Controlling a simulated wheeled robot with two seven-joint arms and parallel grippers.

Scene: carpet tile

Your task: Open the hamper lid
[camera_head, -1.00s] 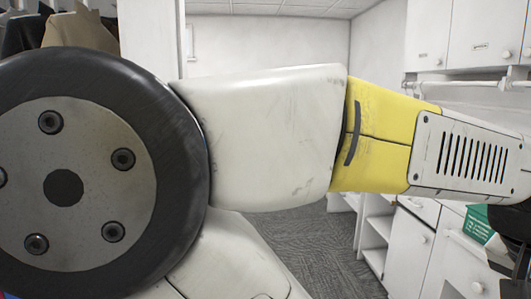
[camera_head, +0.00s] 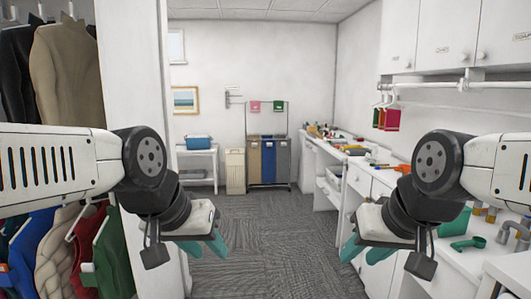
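A narrow beige bin (camera_head: 235,172) with a flat top stands on the floor against the back wall; it looks like the hamper, its top seemingly closed. Beside it is a sorter (camera_head: 268,160) with blue, tan and grey compartments under a rail. I cannot tell for certain which is the hamper. My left gripper (camera_head: 203,245) hangs at the left, its teal fingertips apart and nothing between them. My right gripper (camera_head: 365,251) hangs at the right, also with teal fingertips apart and empty. Both are far in front of the bin and touch nothing.
Carpet floor (camera_head: 265,240) is clear down the middle. A clothes rack with hanging garments (camera_head: 60,255) is at the left behind a white panel (camera_head: 150,75). A cluttered white counter (camera_head: 380,180) runs along the right. A small white table (camera_head: 198,158) holds a blue basket (camera_head: 198,142).

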